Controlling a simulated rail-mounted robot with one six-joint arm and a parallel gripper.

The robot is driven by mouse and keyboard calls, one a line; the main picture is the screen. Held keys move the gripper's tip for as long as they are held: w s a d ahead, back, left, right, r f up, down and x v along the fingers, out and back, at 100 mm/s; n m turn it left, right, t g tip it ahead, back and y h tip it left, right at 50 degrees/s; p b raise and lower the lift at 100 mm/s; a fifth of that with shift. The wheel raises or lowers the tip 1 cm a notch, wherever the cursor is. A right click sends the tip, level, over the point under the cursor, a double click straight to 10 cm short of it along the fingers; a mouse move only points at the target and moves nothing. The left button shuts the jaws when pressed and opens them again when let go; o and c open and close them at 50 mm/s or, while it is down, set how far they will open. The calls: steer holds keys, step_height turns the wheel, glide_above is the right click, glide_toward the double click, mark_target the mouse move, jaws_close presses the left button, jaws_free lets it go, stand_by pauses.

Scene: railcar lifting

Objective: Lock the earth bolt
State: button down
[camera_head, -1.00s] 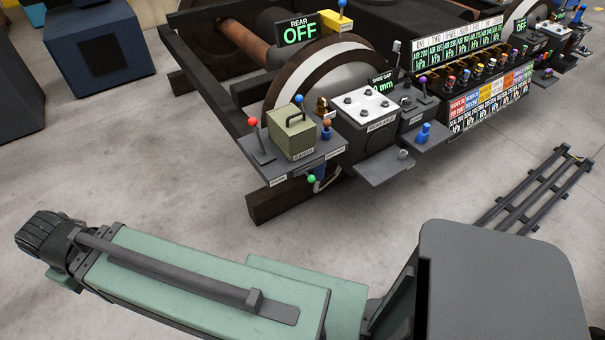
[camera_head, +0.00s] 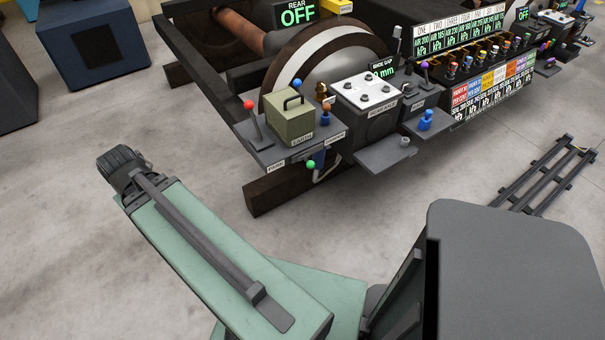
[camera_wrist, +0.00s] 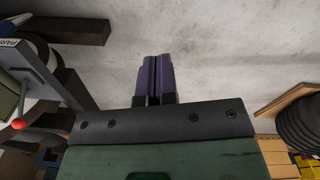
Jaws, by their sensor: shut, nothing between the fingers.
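The olive box (camera_head: 290,118) with a dark handle and a label that seems to read EARTH sits on a grey shelf (camera_head: 268,158) at the railcar's near corner. A blue-knobbed lever (camera_head: 297,83) stands behind it and a red-knobbed lever (camera_head: 251,115) to its left. A green knob (camera_head: 311,165) is below the shelf edge. I cannot tell which part is the bolt itself. My gripper (camera_wrist: 153,75) is shut and empty in the wrist view, over bare floor. The shelf's red knob (camera_wrist: 18,124) shows at that view's left edge, apart from the fingers. The head view does not show the fingers.
A white-topped block (camera_head: 367,92) and a lower grey plate (camera_head: 385,155) stand right of the shelf. A dark beam (camera_head: 285,188) juts out below. A rail-like frame (camera_head: 545,175) lies on the floor at right.

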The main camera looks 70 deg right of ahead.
mark_target(308, 162)
steer(key=s+d+f+m+h+b, duration=0.2)
steer(key=s+d, duration=0.5)
steer(key=d, duration=0.3)
steer(key=s+d+f+m+g+h+b, duration=0.1)
steer(key=s+d+f+m+h+b, duration=0.1)
steer(key=s+d, duration=0.5)
steer(key=s+d+f+m+h+b, duration=0.2)
steer(key=s+d, duration=0.5)
steer(key=d, duration=0.7)
steer(key=shift+s+d+f+m+b, duration=0.3)
steer(key=shift+f+b, duration=0.35)
steer(key=shift+b, duration=0.5)
steer(key=s+d+f+b, duration=0.4)
steer(key=d+f+b, duration=0.3)
steer(key=f+b, duration=0.2)
steer(key=shift+d, duration=0.35)
